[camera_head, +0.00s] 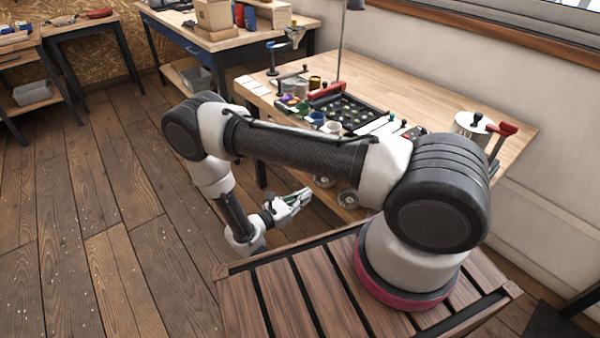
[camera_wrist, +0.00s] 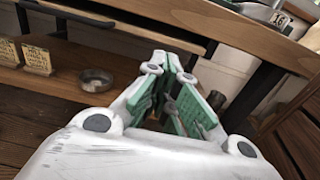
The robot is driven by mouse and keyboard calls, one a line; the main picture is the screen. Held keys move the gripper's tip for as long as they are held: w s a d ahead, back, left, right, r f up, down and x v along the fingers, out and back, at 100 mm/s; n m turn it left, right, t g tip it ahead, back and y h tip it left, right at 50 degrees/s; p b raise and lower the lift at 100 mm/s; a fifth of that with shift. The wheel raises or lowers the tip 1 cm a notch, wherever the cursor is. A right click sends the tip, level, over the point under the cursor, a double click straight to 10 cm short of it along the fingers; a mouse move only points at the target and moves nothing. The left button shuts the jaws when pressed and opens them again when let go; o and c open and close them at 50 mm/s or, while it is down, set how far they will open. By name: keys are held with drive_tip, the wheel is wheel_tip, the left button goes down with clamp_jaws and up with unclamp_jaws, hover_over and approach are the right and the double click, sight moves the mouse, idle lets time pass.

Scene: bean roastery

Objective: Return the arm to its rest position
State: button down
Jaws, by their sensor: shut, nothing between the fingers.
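My gripper (camera_head: 293,200) hangs low in the head view, in front of the near side of the workbench and beyond the slatted wooden deck. In the wrist view my gripper (camera_wrist: 180,72) points ahead with its green-padded fingers together at the tips and nothing between them. My arm reaches left from its base on the deck, then folds down to the wrist. The gripper appears apart from the bench.
The workbench (camera_head: 430,100) carries a dark tray (camera_head: 350,112), several small cups, a metal pot (camera_head: 470,125) and a red-handled tool (camera_head: 503,130). Below it, a metal bowl (camera_wrist: 96,79) and two cards (camera_wrist: 37,58) rest on a shelf. Open floor (camera_head: 100,230) lies left.

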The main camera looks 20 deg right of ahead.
drive_tip(key=s+d+m+g, duration=0.1)
drive_tip(key=s+d+g, duration=0.25)
drive_tip(key=s, duration=0.25)
drive_tip(key=s+r+m+g+y, duration=0.35)
drive_tip(key=r+m+y, duration=0.3)
drive_tip(key=r, duration=0.75)
drive_tip(key=s+r+m+g+y, duration=0.2)
drive_tip(key=r+m+g+y, duration=0.35)
drive_tip(key=r, duration=0.85)
drive_tip(key=s+d+r+m+t+y, duration=0.1)
drive_tip(key=s+d+r+m+t, duration=0.1)
drive_tip(key=r, duration=0.4)
drive_tip(key=s+d+r+m+t+y, duration=0.2)
drive_tip(key=s+r+m+t, duration=0.1)
drive_tip(key=r+t, duration=0.2)
drive_tip(key=s+d+r+m+t+y, duration=0.2)
drive_tip(key=s+r+m+t, duration=0.1)
drive_tip(key=r, duration=0.6)
drive_tip(key=shift+s+d+m+t, duration=0.2)
drive_tip(key=shift+d+m+t, duration=0.1)
drive_tip(key=shift+t, duration=0.35)
drive_tip(key=shift+a+r, duration=0.1)
